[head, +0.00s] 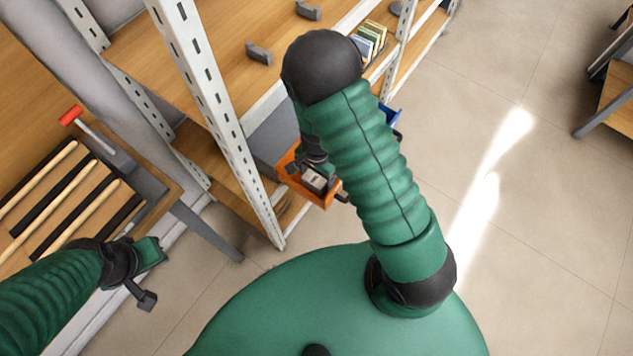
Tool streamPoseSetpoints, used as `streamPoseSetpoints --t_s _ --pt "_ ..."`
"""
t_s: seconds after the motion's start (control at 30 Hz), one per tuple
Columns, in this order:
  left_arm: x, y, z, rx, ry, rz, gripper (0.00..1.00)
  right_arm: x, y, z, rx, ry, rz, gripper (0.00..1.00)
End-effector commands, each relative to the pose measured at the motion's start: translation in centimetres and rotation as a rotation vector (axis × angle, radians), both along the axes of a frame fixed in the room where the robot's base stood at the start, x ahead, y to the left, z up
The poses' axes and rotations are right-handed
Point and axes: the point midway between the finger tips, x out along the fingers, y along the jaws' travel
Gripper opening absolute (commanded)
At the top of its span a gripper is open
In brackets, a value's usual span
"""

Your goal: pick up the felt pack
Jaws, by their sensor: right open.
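My right arm reaches over a shelf unit, and its gripper (319,183) points down at an orange bin (293,160). The jaws are open, with one dark finger on each side of a small pale grey block with a dark mark. This block looks like the felt pack (314,179), lying in or just above the bin. Whether the fingers touch it cannot be told. My arm hides part of the bin. My left gripper (148,279) is at the lower left, away from the bin, and its jaw opening is unclear.
A white slotted shelf post (215,110) stands just left of the bin. A blue bin (391,114) shows behind my right arm. Several book-like items (369,40) sit on the upper shelf. A wooden rack with a red-handled tool (71,115) is at left.

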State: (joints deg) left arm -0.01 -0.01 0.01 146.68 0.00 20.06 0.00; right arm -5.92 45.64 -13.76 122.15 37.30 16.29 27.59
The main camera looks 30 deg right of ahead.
Motion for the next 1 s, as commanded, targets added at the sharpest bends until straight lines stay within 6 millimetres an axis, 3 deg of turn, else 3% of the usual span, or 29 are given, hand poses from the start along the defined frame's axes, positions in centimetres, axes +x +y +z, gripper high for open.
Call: streamPoseSetpoints --t_s 0.07,0.27,0.63,0.87,1.0 --pt "0.0 0.0 -0.5 0.000 0.000 0.000 0.23 0.0 0.0 -1.0 0.000 0.000 0.000 0.75" --pt "0.0 0.0 -0.3 0.000 0.000 0.000 0.23 0.0 0.1 -0.7 -0.001 -0.001 0.001 0.72" --pt "0.0 0.0 -0.3 0.000 0.000 0.000 0.23 0.0 0.0 -0.8 -0.001 -0.001 0.000 0.23" --pt "0.0 0.0 -0.2 0.000 0.000 0.000 0.23 0.0 0.0 -0.7 -0.001 -0.002 0.000 0.22" --pt "0.0 0.0 0.8 0.000 0.000 0.000 0.23 0.1 0.0 1.5 -0.001 -0.004 0.002 0.22"
